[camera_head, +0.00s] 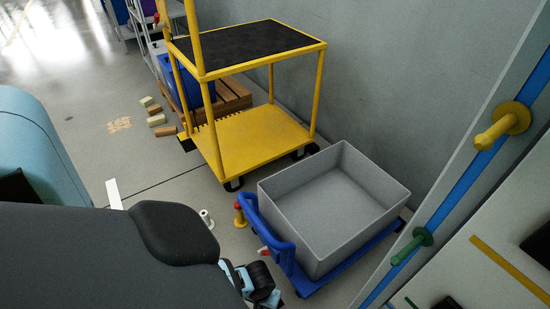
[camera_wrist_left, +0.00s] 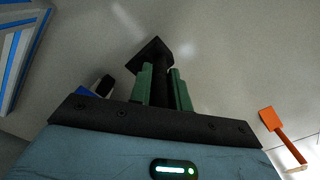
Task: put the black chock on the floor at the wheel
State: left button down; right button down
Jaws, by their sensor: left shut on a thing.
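The black chock (camera_wrist_left: 151,55) is between the green fingers of my left gripper (camera_wrist_left: 161,72) in the left wrist view. The gripper is shut on it, with the grey floor behind. In the head view, light-blue and black parts that look like my left gripper (camera_head: 262,284) show low, left of the blue dolly (camera_head: 340,273); the chock cannot be made out there. A dark wheel-like part (camera_wrist_left: 104,86) with blue beside it shows left of the fingers in the wrist view, apart from the chock. My right gripper is not in view.
A grey bin (camera_head: 335,165) sits on the dolly. A yellow cart (camera_head: 250,143) with black casters stands behind it by the wall. A red-topped yellow post (camera_head: 240,214) and white roll (camera_head: 206,219) stand nearby. An orange paddle-like tool (camera_wrist_left: 272,120) lies on the floor right.

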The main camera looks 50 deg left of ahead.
pick_arm(q)
jog(key=shift+w+d+f+b, duration=0.1)
jog(key=shift+w+d, duration=0.15)
jog(key=shift+w, duration=0.2)
jog(key=shift+w+d+b, duration=0.15)
jog(key=shift+w+d, duration=0.05)
jog(key=shift+w, duration=0.2)
jog(key=shift+w+d+f+b, duration=0.1)
jog(key=shift+w+d, duration=0.15)
jog(key=shift+w, duration=0.2)
jog(key=shift+w+d, duration=0.15)
jog(key=shift+w, duration=0.1)
jog(key=f+b, duration=0.3)
jog(key=shift+w+d+f, duration=0.15)
jog(key=shift+w+f, duration=0.05)
jog(key=shift+w, duration=0.05)
jog(key=shift+f, duration=0.2)
jog(key=c, duration=1.3)
grip_release()
